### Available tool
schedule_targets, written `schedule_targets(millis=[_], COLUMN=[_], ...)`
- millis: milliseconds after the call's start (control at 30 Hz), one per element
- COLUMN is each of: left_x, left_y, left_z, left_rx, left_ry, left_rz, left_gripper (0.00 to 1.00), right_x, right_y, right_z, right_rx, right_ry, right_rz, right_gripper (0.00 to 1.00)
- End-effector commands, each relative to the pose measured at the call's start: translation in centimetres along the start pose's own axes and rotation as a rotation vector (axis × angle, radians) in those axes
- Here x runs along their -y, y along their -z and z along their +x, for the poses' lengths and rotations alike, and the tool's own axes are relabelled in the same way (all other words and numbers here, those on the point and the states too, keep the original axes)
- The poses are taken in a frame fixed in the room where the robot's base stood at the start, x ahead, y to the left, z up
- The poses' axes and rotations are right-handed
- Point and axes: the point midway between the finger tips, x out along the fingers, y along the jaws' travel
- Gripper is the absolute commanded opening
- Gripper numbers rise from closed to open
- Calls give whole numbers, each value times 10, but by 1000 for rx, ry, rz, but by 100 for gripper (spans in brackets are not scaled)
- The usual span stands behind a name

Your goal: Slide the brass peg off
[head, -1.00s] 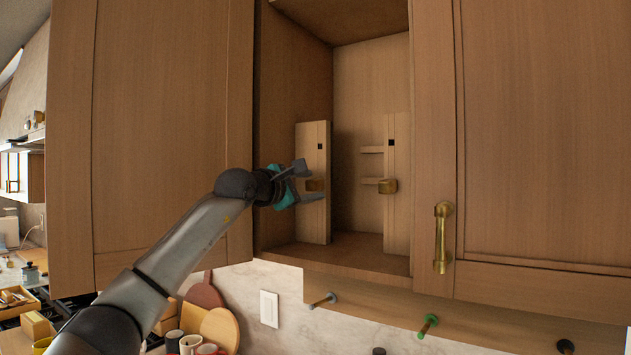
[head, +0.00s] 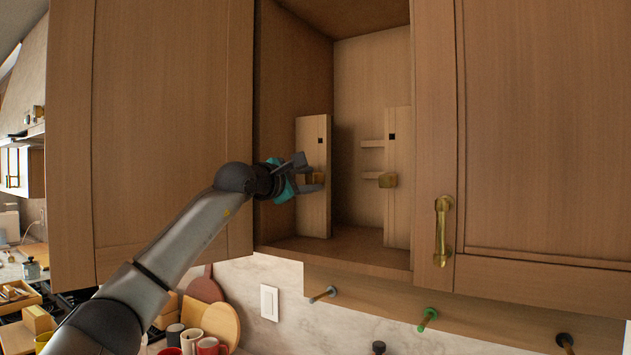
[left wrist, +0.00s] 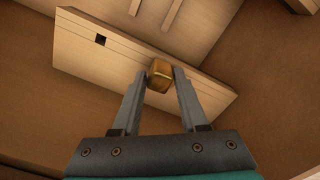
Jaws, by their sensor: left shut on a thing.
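A brass peg (head: 318,178) sits on the front of a pale upright wooden board (head: 313,215) inside the open cabinet, on the left. My left gripper (head: 310,174) has its fingers around this peg and is shut on it. In the left wrist view the peg (left wrist: 160,77) sits between the two fingertips, against the board (left wrist: 120,57). My right gripper is not in view.
Cabinet doors stand at the left (head: 150,130) and right (head: 555,130) of the opening. Short slats (head: 372,144) are beside the right board. Below are a rail with several pegs (head: 428,316), mugs (head: 207,345) and round boards. The cabinet middle is free.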

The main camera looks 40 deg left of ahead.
Motion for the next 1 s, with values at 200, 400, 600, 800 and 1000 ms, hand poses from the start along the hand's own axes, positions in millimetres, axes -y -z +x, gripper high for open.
schedule_targets(millis=[200,400,600,800,1000], left_x=[4,5,5,4,2], left_y=[1,1,1,1,1], left_z=[-3,-11,-19,-28,-36], left_rx=[-2,-2,-2,-2,-1], left_ry=[9,10,11,7,4], left_rz=[0,0,0,0,-1], left_gripper=[0,0,0,0,0], right_x=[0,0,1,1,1], right_y=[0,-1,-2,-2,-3], right_z=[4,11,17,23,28], right_rx=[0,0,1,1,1], right_ry=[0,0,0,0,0], right_rz=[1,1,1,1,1], right_gripper=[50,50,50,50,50])
